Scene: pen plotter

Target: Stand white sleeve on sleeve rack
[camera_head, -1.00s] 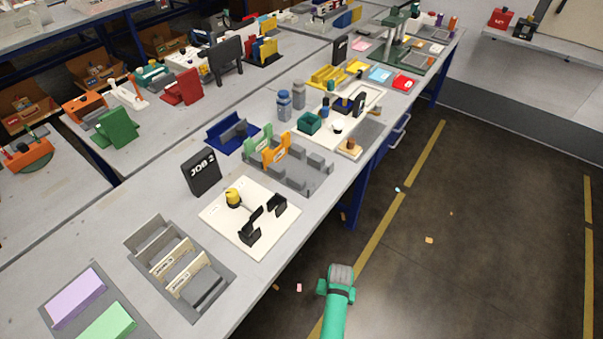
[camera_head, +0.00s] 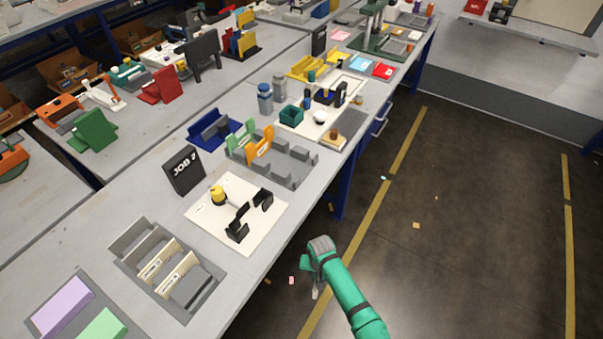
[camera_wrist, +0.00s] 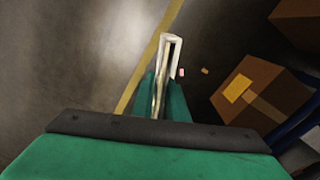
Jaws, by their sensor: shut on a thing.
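My green gripper (camera_head: 311,268) hangs over the floor in front of the bench, right of the bench edge in the head view. In the wrist view my gripper (camera_wrist: 162,90) is shut on a thin white sleeve (camera_wrist: 168,55), which sticks out past the fingertips and shows a dark slot. In the head view the sleeve (camera_head: 315,292) shows only as a small pale strip below the gripper. Two grey slotted racks stand on the bench: one (camera_head: 205,310) holds cream labelled panels, the other (camera_head: 291,182) holds green and orange pieces. I cannot tell which is the sleeve rack.
A white board (camera_head: 262,240) with black holders and a yellow-topped part lies between the racks. A black JOB 2 sign (camera_head: 183,170) stands behind it. Purple and green blocks (camera_head: 60,305) lie at the near left. In the wrist view, brown boxes (camera_wrist: 262,92) show at right.

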